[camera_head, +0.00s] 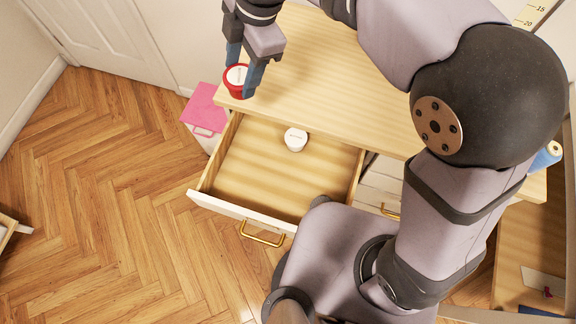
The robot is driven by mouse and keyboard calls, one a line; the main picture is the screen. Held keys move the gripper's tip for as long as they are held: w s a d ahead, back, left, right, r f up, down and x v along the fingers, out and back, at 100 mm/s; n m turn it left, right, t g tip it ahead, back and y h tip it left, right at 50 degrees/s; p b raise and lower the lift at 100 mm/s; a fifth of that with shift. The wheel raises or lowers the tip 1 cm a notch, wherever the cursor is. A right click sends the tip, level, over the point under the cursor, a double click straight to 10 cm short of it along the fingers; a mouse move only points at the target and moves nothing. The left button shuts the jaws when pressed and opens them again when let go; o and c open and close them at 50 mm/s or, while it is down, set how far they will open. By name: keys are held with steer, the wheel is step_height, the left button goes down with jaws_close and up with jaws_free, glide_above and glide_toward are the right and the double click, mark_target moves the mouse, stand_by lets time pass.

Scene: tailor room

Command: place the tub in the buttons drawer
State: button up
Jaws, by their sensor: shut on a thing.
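A red tub (238,90) with a pale label on its lid is between the blue-tipped fingers of my gripper (245,72). My gripper is shut on it, at the front left corner of the wooden table top (320,75). I cannot tell whether the tub touches the table. An open drawer (255,182) with a white front and a brass handle sticks out below the table. A white tub (295,140) stands inside it, near the back. No readable label shows which drawer this is.
A pink-lidded box (204,108) stands on the floor left of the table. A blue spool (545,156) is at the table's right end. Another open drawer or tray (525,255) is at the lower right. The open drawer's front and left are bare.

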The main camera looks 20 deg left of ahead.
steer(key=s+a+f+n+g+b, duration=0.1)
steer(key=s+n, duration=0.2)
steer(key=s, duration=0.2)
steer(key=s+a+n+b, duration=0.1)
steer(key=s+a+n, duration=0.1)
steer(key=s, duration=0.4)
step_height(320, 180, down, 19)
steer(key=shift+w+d+r+h, duration=0.15)
steer(key=shift+r+h, duration=0.05)
steer(key=shift+h, duration=0.1)
steer(key=shift+f, duration=0.1)
steer(key=shift+f+b, duration=2.6)
steer(key=shift+f, duration=2.3)
steer(key=shift+f, duration=0.15)
steer(key=o, duration=0.8)
steer(key=shift+c, duration=0.2)
